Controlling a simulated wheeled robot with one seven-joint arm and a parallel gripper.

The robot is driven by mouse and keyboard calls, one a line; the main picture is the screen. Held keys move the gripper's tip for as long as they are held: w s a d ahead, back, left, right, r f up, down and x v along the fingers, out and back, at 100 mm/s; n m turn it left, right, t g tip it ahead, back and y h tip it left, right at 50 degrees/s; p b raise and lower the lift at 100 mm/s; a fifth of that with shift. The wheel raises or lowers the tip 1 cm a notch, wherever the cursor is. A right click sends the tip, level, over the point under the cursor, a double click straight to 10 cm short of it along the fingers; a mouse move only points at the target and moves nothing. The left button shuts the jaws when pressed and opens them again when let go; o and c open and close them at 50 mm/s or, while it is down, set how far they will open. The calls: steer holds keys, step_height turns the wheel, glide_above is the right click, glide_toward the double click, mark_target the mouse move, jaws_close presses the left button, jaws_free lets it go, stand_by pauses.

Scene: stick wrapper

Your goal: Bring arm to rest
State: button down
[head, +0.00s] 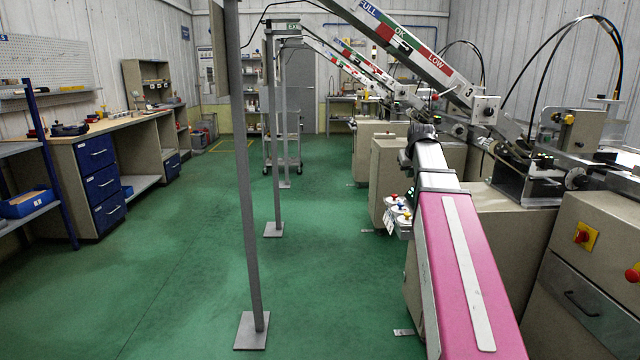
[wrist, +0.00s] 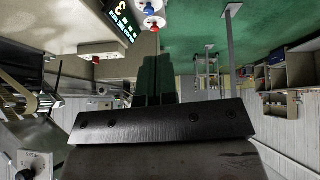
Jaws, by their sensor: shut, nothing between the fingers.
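My arm stretches forward from the bottom right of the head view, with a pink link and a silver forearm. My gripper is at its far end, where its dark parts are small and partly hidden against the machine. In the wrist view, my gripper (wrist: 157,62) shows as two dark fingers close together, shut and empty. The picture there is turned over, with the green floor at the top. The fingers point toward a machine's panel with a lit display (wrist: 122,18) and blue and red buttons (wrist: 150,14); I cannot tell the gap.
A row of beige machines (head: 390,185) with sloping chutes (head: 425,62) lines the right. A button box (head: 397,212) sits left of my arm. Grey posts (head: 248,200) stand on the floor to the left. A workbench (head: 95,135) is at far left. The green aisle (head: 190,230) is clear.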

steer(key=s+a+f+g, duration=0.1)
steer(key=s+a+f, duration=0.15)
steer(key=f, duration=0.55)
steer(key=s+a+f+g, duration=0.15)
steer(key=s+f, duration=0.25)
steer(key=f, duration=0.4)
steer(key=s+a+f+g, duration=0.1)
steer(key=s+a+f, duration=0.2)
steer(key=f, duration=0.4)
steer(key=s+a+f+m+g, duration=0.1)
steer(key=s+a+f+g, duration=0.2)
steer(key=s+f, duration=1.2)
step_height(320, 180, down, 2)
steer(key=shift+s+a+f, duration=0.1)
steer(key=shift+s+a, duration=0.25)
steer(key=shift+a, duration=0.85)
